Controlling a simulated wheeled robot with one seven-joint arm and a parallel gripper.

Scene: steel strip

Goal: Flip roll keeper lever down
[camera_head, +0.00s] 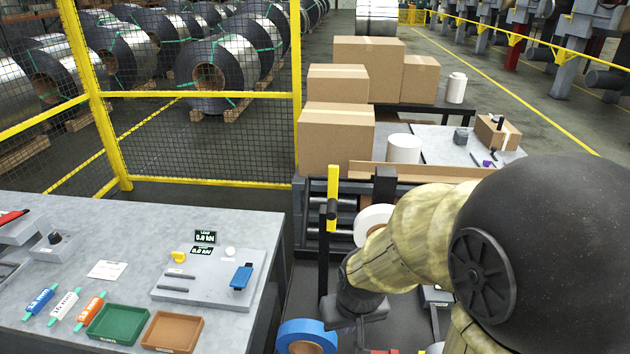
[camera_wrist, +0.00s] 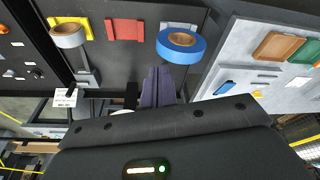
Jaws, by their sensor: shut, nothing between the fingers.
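An upright yellow bar (camera_head: 333,198) stands beside a dark post in the head view; it looks like the roll keeper lever, but I cannot be sure. A white roll (camera_head: 374,221) sits just right of it, partly hidden by my arm. My gripper (camera_wrist: 158,72) is shut and empty in the wrist view, its dark fingers pointing over the black panel. In the head view my arm hides the fingertips. I cannot make out the yellow bar clearly in the wrist view.
A blue tape roll (camera_wrist: 181,46) lies close to the right of my fingers, and it also shows in the head view (camera_head: 306,337). A grey roll (camera_wrist: 68,35) is farther left. A grey table (camera_head: 60,215) with trays stands left; cardboard boxes (camera_head: 336,139) stand behind.

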